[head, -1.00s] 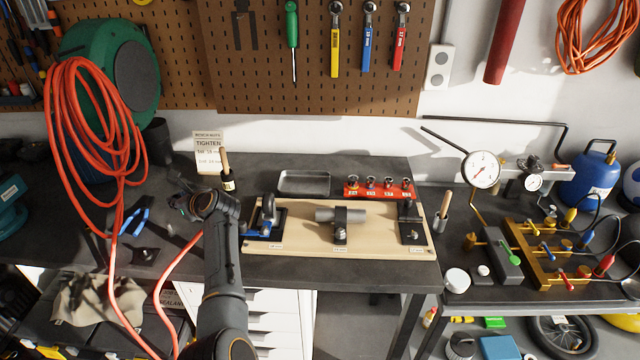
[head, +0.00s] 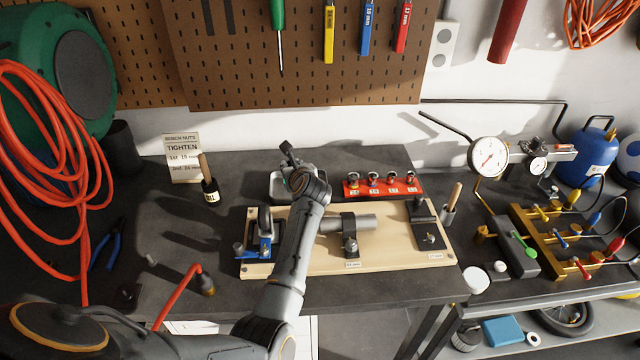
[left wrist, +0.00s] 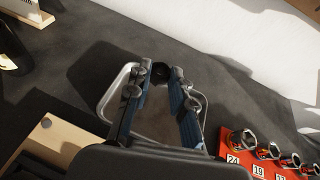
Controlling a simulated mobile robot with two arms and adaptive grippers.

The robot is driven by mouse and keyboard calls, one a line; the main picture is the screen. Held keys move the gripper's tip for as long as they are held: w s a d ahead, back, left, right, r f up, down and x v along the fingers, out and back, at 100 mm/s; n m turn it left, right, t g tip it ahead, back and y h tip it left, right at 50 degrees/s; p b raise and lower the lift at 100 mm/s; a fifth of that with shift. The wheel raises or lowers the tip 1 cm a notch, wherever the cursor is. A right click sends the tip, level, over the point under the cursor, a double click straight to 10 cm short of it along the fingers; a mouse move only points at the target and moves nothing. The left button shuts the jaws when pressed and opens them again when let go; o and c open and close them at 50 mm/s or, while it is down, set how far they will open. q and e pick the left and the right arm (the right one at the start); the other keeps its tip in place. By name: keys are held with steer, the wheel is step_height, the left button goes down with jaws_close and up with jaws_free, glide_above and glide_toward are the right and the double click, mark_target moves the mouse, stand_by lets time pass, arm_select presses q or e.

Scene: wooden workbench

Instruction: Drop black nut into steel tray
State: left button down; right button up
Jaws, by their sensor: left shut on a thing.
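The steel tray (head: 281,188) is a shallow grey metal tray on the dark bench, behind the wooden board. My left gripper (head: 289,156) is above it, and my wrist hides part of the tray. In the left wrist view, the two fingers of my left gripper (left wrist: 160,82) point across the tray (left wrist: 111,99). A small round black nut (left wrist: 161,71) shows between the fingertips, near the tray's far edge in that view. The gripper is shut on it. In the head view the nut cannot be told apart from the dark fingertips. My right gripper is out of view.
A red socket holder (head: 382,189) stands right of the tray. The wooden board (head: 390,261) with its clamps and grey cylinder lies in front, under my left arm.

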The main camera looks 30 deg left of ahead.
arm_select(q)
steer(key=shift+d+f+b, duration=0.2)
steer(key=shift+f+b, duration=0.2)
steer(key=shift+b, duration=0.05)
step_height(320, 180, down, 4)
steer(key=b, duration=0.3)
steer(key=shift+b, duration=0.3)
steer(key=shift+f+b, duration=0.45)
steer(key=shift+f, duration=0.05)
steer(key=shift+r, duration=0.1)
steer(key=c, duration=1.1)
jaws_free()
